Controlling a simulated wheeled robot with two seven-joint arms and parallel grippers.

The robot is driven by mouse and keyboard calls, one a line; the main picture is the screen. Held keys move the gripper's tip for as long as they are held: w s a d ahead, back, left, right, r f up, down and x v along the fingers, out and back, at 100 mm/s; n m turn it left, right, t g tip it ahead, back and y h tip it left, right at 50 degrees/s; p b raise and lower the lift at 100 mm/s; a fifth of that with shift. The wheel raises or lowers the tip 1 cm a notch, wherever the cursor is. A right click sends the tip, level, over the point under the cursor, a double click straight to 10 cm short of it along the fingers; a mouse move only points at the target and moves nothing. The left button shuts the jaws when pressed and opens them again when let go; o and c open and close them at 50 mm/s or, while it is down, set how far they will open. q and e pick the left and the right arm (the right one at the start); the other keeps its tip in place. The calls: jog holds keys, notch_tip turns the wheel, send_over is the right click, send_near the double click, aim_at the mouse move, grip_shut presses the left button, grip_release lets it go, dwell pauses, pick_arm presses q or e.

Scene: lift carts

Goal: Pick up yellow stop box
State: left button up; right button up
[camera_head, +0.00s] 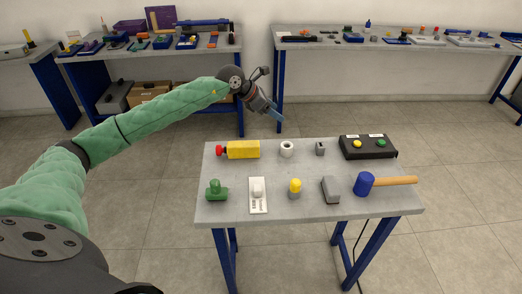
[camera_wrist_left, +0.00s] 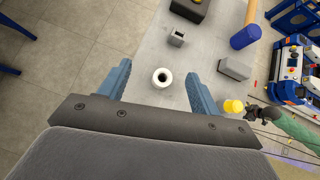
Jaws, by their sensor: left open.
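The yellow stop box (camera_head: 243,149) lies at the back left of the grey table, with a red button on its left end. My left gripper (camera_head: 277,116) is open and empty, above and beyond the table's back edge, apart from the box and a little to its right. In the left wrist view the open fingers (camera_wrist_left: 157,88) lie on either side of a white ring (camera_wrist_left: 162,77), which is on the table below. The stop box does not show in that view. My right gripper is not seen.
The grey table (camera_head: 320,214) also holds a green part (camera_head: 217,190), a white switch plate (camera_head: 258,194), a yellow-topped part (camera_head: 295,188), grey blocks, a blue-headed mallet (camera_head: 365,184) and a black button box (camera_head: 368,147). Laden workbenches stand behind.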

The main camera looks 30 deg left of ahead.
aim_at(243, 143)
pick_arm(q)
jog(key=a+f+g+y, duration=0.1)
jog(key=s+a+f+m+g+y, duration=0.1)
jog(key=a+f+y, duration=0.1)
jog(key=s+a+f+g+y, duration=0.1)
jog(key=f, duration=0.1)
jog(key=shift+s+a+f, duration=0.1)
jog(key=shift+s+a, duration=0.15)
jog(key=shift+a, duration=0.05)
jog(key=s+a+g+y, duration=0.1)
jog(key=s+a, duration=0.1)
jog(key=s+a+f+m+g+y, duration=0.1)
jog(key=s+a+g+y, duration=0.1)
jog(key=shift+s+a+f, duration=0.1)
jog(key=shift+s+a, duration=0.1)
jog(key=shift+s, duration=0.3)
jog(key=shift+f+m+p, duration=0.3)
jog(key=shift+f+p, duration=0.25)
jog(key=shift+f, duration=0.65)
jog(key=f+p, duration=0.3)
jog(key=f, duration=0.1)
jog(key=shift+w+d, duration=0.25)
jog(key=shift+w, duration=0.05)
jog(key=shift+f, duration=0.7)
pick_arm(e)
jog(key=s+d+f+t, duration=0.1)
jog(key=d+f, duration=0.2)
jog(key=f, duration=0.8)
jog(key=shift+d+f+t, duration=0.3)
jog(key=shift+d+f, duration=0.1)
